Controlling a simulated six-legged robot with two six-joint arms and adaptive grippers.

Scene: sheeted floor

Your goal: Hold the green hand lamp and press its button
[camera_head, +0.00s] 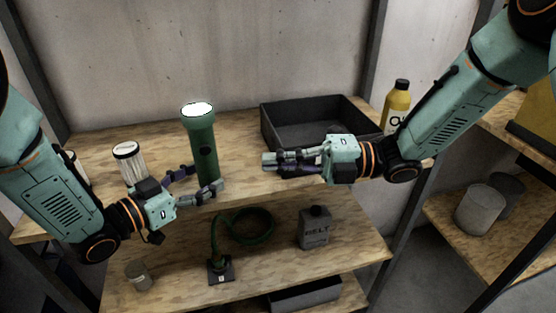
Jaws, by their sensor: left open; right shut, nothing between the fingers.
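The green hand lamp (203,150) stands upright on the top wooden shelf, its pale lens end facing up. A small dark round button (205,151) shows on its side. My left gripper (208,178) is open at the lamp's lower part, with one finger in front of it and the other to its left. I cannot tell whether the fingers touch it. My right gripper (266,162) is shut and empty, to the right of the lamp and apart from it, pointing left toward it.
A black open tray (290,108) stands behind my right gripper, and a yellow bottle (398,101) to its right. A white ribbed jar (130,160) is left of the lamp.

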